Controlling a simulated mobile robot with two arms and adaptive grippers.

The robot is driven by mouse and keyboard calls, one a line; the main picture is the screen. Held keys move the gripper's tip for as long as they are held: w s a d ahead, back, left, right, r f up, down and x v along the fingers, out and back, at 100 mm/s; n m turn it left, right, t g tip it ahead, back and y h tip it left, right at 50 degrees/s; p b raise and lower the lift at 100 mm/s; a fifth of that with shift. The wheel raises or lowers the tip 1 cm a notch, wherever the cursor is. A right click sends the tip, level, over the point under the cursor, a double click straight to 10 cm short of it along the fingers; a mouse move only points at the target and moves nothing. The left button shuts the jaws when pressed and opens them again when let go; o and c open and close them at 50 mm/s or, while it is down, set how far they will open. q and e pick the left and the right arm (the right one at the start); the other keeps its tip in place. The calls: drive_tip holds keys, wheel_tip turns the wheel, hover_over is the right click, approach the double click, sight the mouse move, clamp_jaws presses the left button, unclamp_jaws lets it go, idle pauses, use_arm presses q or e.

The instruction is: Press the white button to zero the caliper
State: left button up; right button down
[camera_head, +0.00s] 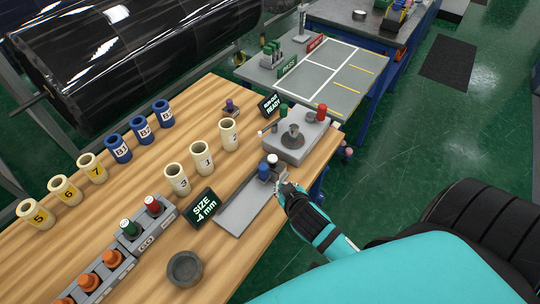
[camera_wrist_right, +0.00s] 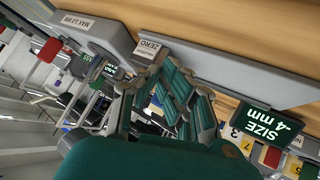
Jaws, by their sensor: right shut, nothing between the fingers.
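In the head view, the caliper's grey plate (camera_head: 240,212) lies near the right edge of the wooden table. At its far end stand a blue cylinder (camera_head: 264,171) and a white-topped piece (camera_head: 272,159), which looks like the white button. My right gripper (camera_head: 286,188) is shut and empty, just right of these pieces. I cannot tell whether it touches anything. In the right wrist view, the gripper (camera_wrist_right: 178,80) is close to a label (camera_wrist_right: 149,47) reading ZERO; the button is not clearly visible there. My left gripper is not in view.
Beyond the caliper stands a grey fixture (camera_head: 296,140) with a red and a green cylinder. Cream numbered rolls (camera_head: 203,160) and blue rolls (camera_head: 140,129) stand to the left. A grey bowl (camera_head: 185,269) and a GO rack (camera_head: 145,238) are nearer.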

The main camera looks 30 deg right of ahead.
drive_tip(key=w+r+n+t+y, duration=0.1)
drive_tip(key=w+r+n+t, duration=0.1)
drive_tip(key=w+r+t, duration=0.75)
drive_tip(key=w+a+r+n+g+y+p, duration=0.25)
drive_tip(key=a+r+n+g+y, duration=0.25)
drive_tip(key=a+r+n+y, duration=0.6)
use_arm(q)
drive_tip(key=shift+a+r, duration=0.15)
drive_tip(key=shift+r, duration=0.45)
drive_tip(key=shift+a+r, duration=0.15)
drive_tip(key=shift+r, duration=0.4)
use_arm(e)
drive_tip(key=d+f+n+g+h, duration=0.2)
drive_tip(key=d+f+g+h, duration=0.2)
drive_tip(key=d, duration=0.9)
wheel_tip(320, 180, down, 4)
drive_tip(key=s+g, duration=0.1)
drive_tip(key=g, duration=0.3)
drive_tip(key=shift+d+r+h, duration=0.15)
drive_tip(key=shift+r+h, duration=0.1)
drive_tip(key=shift+h, duration=0.15)
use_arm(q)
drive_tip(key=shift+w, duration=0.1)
